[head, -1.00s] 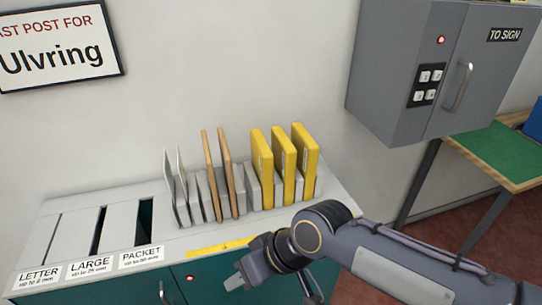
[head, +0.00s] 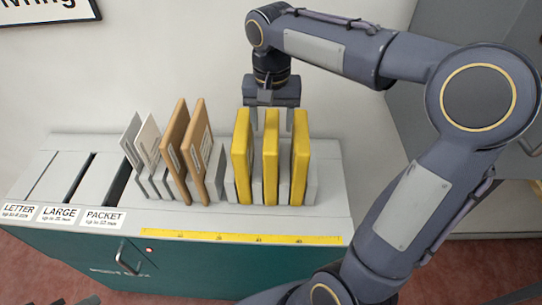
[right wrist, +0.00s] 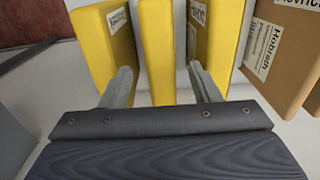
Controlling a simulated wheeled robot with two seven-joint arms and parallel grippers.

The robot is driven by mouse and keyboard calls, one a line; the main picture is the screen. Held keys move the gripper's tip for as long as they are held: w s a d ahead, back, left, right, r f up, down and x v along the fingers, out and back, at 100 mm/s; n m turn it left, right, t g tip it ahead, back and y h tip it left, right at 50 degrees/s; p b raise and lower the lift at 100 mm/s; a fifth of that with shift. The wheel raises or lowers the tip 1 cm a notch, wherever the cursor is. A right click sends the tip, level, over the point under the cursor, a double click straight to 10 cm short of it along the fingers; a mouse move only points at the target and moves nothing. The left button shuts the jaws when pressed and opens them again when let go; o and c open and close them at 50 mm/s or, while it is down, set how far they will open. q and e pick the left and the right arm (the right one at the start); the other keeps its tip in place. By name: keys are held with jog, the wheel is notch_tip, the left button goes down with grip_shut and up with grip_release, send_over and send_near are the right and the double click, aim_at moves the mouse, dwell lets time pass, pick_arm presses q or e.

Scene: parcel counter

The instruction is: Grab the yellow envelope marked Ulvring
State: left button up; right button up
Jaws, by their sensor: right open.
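Three yellow envelopes stand upright in a grey rack: the left one (head: 242,160), the middle one (head: 270,160) and the right one (head: 300,160). My right gripper (head: 270,120) is open and points down at them from above, at the wall side. In the right wrist view, the middle yellow envelope (right wrist: 158,45) lies between the two fingers of my right gripper (right wrist: 163,86). My left gripper is not in view.
Two brown envelopes (head: 198,160) and two thin pale ones (head: 148,143) stand to the left in the rack. One brown label reads Hobrath in the right wrist view. Posting slots (head: 75,180) lie at the counter's left; a yellow ruler strip (head: 240,237) runs along its front.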

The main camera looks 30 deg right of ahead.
aim_at(272, 128)
jog(key=f, duration=0.5)
jog(key=shift+w+d+f, duration=0.1)
jog(key=shift+w+f, duration=0.05)
jog(key=shift+w, duration=0.05)
jog(key=shift+c, duration=0.3)
grip_shut()
